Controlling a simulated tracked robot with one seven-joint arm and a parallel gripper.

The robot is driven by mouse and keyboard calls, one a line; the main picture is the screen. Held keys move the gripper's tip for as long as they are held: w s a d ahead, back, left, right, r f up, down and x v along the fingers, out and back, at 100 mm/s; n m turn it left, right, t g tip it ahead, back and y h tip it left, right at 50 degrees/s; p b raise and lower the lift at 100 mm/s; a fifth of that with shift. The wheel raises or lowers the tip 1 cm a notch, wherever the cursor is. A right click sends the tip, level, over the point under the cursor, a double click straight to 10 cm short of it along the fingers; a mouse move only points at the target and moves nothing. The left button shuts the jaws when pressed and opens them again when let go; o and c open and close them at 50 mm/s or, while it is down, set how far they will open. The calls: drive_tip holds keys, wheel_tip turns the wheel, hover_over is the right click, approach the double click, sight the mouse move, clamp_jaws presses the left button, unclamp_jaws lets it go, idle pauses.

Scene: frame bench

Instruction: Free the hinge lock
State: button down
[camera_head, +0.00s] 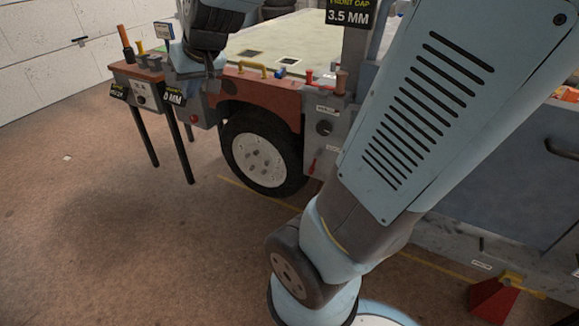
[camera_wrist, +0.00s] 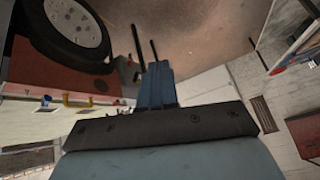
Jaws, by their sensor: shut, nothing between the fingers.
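My gripper (camera_wrist: 155,68) is shut and empty; the wrist view shows its blue fingers together. In the head view its end (camera_head: 203,62) hangs above the left end of the frame bench, close to a grey box (camera_head: 147,94) on dark legs. It hides part of that end. Whether it touches anything there cannot be told. No part is readably labelled as the hinge lock. A grey panel (camera_head: 340,143) with a dark knob, a red-topped post (camera_head: 309,76) and a red lever (camera_head: 312,166) stands right of the wheel.
A black-tyred wheel (camera_head: 262,160) sits under a red-brown side beam (camera_head: 262,93). A yellow handle (camera_head: 253,67) rises by the pale deck (camera_head: 290,40). My arm covers much of the right side. Brown floor (camera_head: 90,220) is open at the left.

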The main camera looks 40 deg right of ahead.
sight(315, 162)
drive_tip(key=w+d+f+m+t+h, duration=0.1)
drive_tip(key=w+d+f, duration=0.1)
drive_tip(key=w+f, duration=0.5)
drive_tip(key=w+d+f+m+h, duration=0.1)
drive_tip(key=w+f, duration=0.3)
drive_tip(key=w, duration=0.6)
drive_tip(key=w+d+f+g+h, duration=0.1)
drive_tip(key=w+d+f+h, duration=0.1)
drive_tip(key=d+f, duration=0.35)
drive_tip(key=w+d+f+m+h, duration=0.1)
drive_tip(key=w+d+f+h, duration=0.1)
drive_tip(key=f, duration=0.7)
drive_tip(key=w+d+f+g+h, duration=0.1)
drive_tip(key=w+d+f+h, duration=0.2)
drive_tip(key=f, duration=0.5)
drive_tip(key=s+d+f+n+g+h, duration=0.2)
drive_tip(key=s+d+f+g+h, duration=0.2)
drive_tip(key=s+d+f+h, duration=0.9)
drive_tip(key=s+d+f+y, duration=0.1)
drive_tip(key=d+f, duration=0.2)
drive_tip(key=d, duration=0.3)
drive_tip(key=s+d+f+y, duration=0.1)
drive_tip(key=d+f+y, duration=0.1)
drive_tip(key=d, duration=0.5)
drive_tip(key=shift+s+d+f, duration=0.15)
drive_tip(key=shift+s+f, duration=0.25)
drive_tip(key=shift+f, duration=0.05)
